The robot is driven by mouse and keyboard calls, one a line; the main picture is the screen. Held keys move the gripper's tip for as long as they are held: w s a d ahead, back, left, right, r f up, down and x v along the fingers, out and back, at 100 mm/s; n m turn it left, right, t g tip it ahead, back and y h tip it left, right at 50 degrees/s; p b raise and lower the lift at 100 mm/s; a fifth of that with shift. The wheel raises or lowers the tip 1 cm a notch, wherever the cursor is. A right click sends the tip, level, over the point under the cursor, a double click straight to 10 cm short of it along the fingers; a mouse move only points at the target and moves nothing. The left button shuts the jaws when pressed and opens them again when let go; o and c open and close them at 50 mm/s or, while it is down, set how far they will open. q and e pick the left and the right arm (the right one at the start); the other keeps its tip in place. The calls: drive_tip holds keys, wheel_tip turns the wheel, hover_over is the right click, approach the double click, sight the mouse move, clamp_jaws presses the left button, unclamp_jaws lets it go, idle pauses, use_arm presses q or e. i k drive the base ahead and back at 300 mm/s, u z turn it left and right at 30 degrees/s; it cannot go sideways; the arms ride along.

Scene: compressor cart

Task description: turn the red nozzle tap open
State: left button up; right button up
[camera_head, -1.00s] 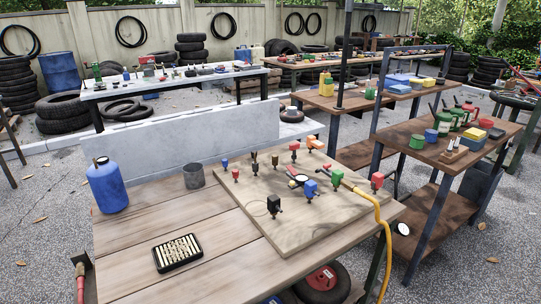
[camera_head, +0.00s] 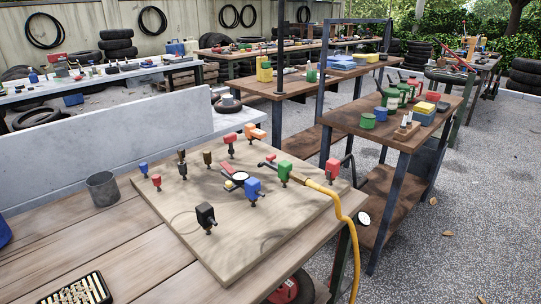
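A wooden board (camera_head: 228,252) lies on the plank table and carries several small taps and fittings. Red ones are a small red tap (camera_head: 157,181) at the left, a red-topped tap (camera_head: 230,138) at the back and a red block-topped tap (camera_head: 332,168) at the right. A red lever-like part (camera_head: 268,162) lies near the middle, by the end of the yellow hose (camera_head: 343,206). I cannot tell which red part is the nozzle tap, or its open or shut position. Neither of my grippers is in view.
Also on the board are a black tap (camera_head: 205,214), a blue tap (camera_head: 252,188), a green tap (camera_head: 284,169) and a round gauge (camera_head: 235,180). A grey cup (camera_head: 102,188) and a black tray (camera_head: 78,290) stand on the table. A shelf table (camera_head: 345,121) stands at the right.

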sight(269, 158)
drive_tip(key=k, duration=0.5)
drive_tip(key=z, duration=1.65)
drive_tip(key=i, duration=2.4)
drive_tip(key=u, duration=3.7)
